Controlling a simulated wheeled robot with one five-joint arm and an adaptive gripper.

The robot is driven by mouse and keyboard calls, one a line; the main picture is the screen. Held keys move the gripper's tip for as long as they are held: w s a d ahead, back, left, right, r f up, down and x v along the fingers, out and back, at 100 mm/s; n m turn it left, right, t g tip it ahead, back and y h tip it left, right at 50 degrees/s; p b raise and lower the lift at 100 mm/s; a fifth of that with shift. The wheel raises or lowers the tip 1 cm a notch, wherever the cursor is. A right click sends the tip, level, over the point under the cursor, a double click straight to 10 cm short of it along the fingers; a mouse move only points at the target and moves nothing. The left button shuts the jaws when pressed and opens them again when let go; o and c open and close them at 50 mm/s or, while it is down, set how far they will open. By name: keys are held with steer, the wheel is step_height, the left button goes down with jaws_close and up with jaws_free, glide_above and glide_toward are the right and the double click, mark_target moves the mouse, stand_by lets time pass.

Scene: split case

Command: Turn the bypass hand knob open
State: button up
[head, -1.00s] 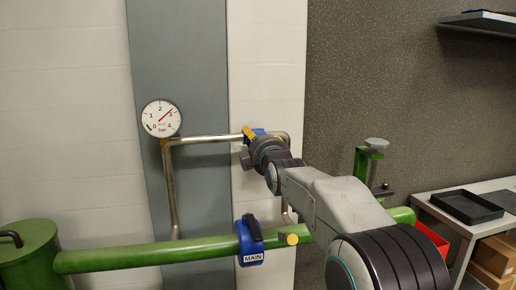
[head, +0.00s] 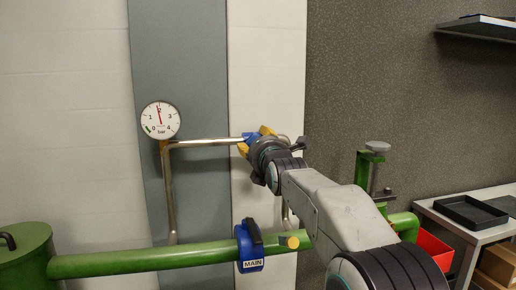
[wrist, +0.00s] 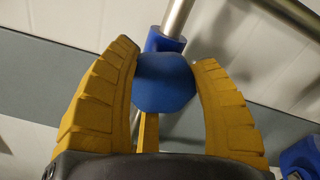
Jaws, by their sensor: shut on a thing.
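The bypass hand knob (wrist: 165,82) is blue and faceted. In the wrist view it sits between the two yellow fingers of my gripper (wrist: 167,85), which are shut on it. Behind it a blue valve body (wrist: 163,41) joins the silver bypass pipe (wrist: 178,16). In the head view my gripper (head: 256,142) is at the right part of the pipe's top run (head: 205,141), and my wrist hides most of the knob. The round gauge (head: 160,120), marked in bar, has its red needle close to 2.
A green main pipe (head: 150,262) runs below, with a blue valve labelled MAIN (head: 249,246). A green clamp with a grey knob (head: 375,160) stands at right. A bench (head: 440,213) holds a black tray (head: 468,211), with a red bin (head: 433,249) beside it.

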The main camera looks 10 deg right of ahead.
steer(key=n, duration=0.4)
steer(key=shift+a+f+b, duration=0.1)
steer(key=shift+b, duration=0.25)
steer(key=shift+n, duration=0.4)
steer(key=shift+f, duration=0.2)
steer(key=o, duration=1.2)
steer(key=shift+r, duration=0.1)
steer(key=shift+s+r, duration=0.1)
steer(key=shift+s, duration=0.05)
steer(key=s, duration=1.1)
steer(key=shift+s, duration=0.35)
